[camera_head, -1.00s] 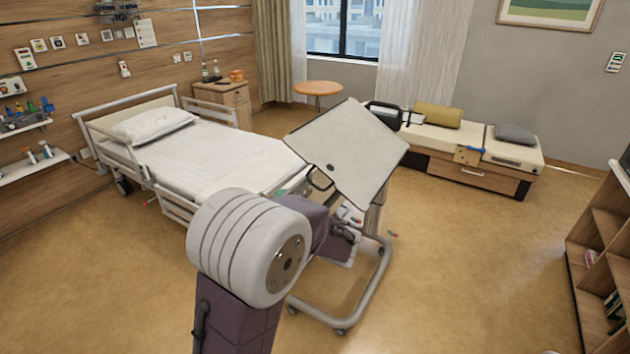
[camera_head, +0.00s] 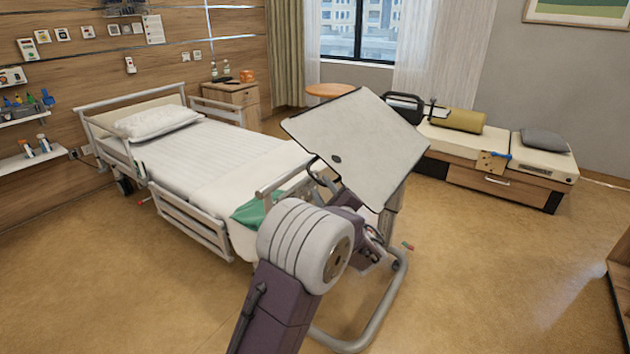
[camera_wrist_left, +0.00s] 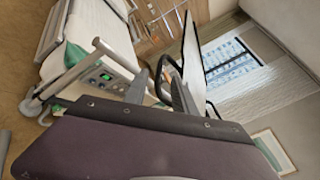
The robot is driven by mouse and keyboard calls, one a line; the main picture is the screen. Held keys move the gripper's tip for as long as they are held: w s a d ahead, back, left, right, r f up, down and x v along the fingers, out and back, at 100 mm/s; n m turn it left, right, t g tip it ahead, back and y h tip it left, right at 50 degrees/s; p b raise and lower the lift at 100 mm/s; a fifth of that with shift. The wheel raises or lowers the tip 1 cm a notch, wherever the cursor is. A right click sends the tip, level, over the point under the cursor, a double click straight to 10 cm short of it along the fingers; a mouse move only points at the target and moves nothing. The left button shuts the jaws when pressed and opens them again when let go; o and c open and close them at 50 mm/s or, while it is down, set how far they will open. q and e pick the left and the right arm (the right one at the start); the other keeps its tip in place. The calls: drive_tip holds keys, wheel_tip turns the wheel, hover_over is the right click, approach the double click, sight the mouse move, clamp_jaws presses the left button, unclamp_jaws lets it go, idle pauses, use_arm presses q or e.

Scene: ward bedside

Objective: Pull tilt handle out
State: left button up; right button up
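The overbed table's pale top (camera_head: 370,145) is tilted, with a dark rim. Its tilt handle (camera_head: 314,168), a black loop, shows at the left edge of the top. In the left wrist view the handle (camera_wrist_left: 172,66) shows just beyond and between my fingertips, beside the top seen almost edge-on (camera_wrist_left: 190,55). My left gripper (camera_head: 335,186) is close to the handle, partly hidden by my own wrist. In the left wrist view my left gripper (camera_wrist_left: 163,85) has its two fingers apart and holds nothing. Whether a finger touches the handle I cannot tell. My right gripper is out of view.
The bed (camera_head: 215,150) with side rails stands left of the table, its foot end close to my left arm. The table's base frame (camera_head: 385,310) is on the floor below. A bench (camera_head: 470,150) stands behind right. Floor on the right is clear.

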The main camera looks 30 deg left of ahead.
sight(316, 180)
use_arm(q)
drive_tip(key=x, duration=0.6)
drive_tip(key=shift+w+a, duration=0.1)
clamp_jaws()
idle(1.1)
